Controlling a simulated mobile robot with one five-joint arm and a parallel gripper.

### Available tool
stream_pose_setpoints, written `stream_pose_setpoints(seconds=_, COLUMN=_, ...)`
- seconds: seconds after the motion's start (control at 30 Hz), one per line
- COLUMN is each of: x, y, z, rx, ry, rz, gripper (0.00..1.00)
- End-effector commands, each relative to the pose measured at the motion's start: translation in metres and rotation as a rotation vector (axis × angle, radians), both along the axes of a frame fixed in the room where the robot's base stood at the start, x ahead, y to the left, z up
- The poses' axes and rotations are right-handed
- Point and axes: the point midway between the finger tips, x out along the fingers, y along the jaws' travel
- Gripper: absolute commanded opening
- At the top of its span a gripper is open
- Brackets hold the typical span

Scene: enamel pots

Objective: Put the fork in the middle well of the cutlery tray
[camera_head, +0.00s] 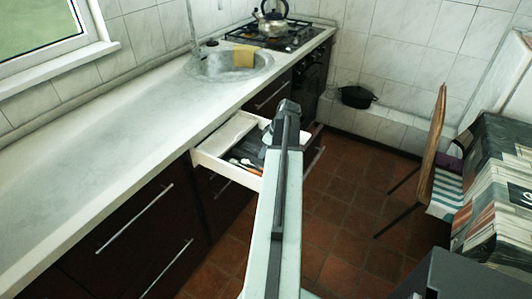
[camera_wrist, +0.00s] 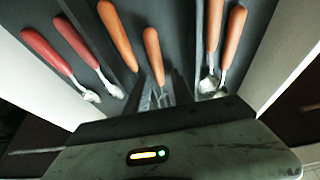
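The dark grey cutlery tray (camera_wrist: 178,20) fills the wrist view and lies in the open white drawer (camera_head: 228,170). An orange-handled fork (camera_wrist: 153,52) lies in its middle part, with tines towards my gripper. Another orange handle (camera_wrist: 118,35) lies left of it, its far end hidden or unclear. Two red-handled pieces (camera_wrist: 72,42) are on the left. Two orange-handled spoons (camera_wrist: 214,25) are on the right. My gripper (camera_wrist: 158,98) is above the tray, close to the fork's tines. Its fingers are too dark to tell whether they are open or shut on something.
The drawer juts from under the long white counter (camera_head: 110,140). A sink (camera_head: 228,66) with a yellow sponge (camera_head: 244,56) and a kettle (camera_head: 272,24) on the hob are behind. A chair (camera_head: 435,150) and patterned table (camera_head: 495,190) stand right. Tiled floor (camera_head: 335,215) between is clear.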

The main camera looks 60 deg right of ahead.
Motion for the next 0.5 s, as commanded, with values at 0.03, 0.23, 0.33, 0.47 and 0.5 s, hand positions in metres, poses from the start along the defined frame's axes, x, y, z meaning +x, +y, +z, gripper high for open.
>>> stream_pose_setpoints(seconds=0.03, x=0.0, y=0.0, z=0.0, rx=0.0, ry=0.0, rz=0.0, gripper=0.35)
stream_pose_setpoints(seconds=0.23, x=0.0, y=0.0, z=0.0, rx=-0.001, ry=-0.001, rz=-0.001, gripper=0.35)
stream_pose_setpoints(seconds=0.33, x=-0.001, y=0.0, z=0.003, rx=-0.001, ry=-0.001, rz=-0.001, gripper=0.35)
stream_pose_setpoints(seconds=0.47, x=-0.005, y=0.0, z=0.015, rx=0.0, ry=-0.001, rz=-0.002, gripper=0.35)
stream_pose_setpoints(seconds=0.5, x=-0.007, y=0.0, z=0.021, rx=0.0, ry=-0.001, rz=-0.002, gripper=0.35)
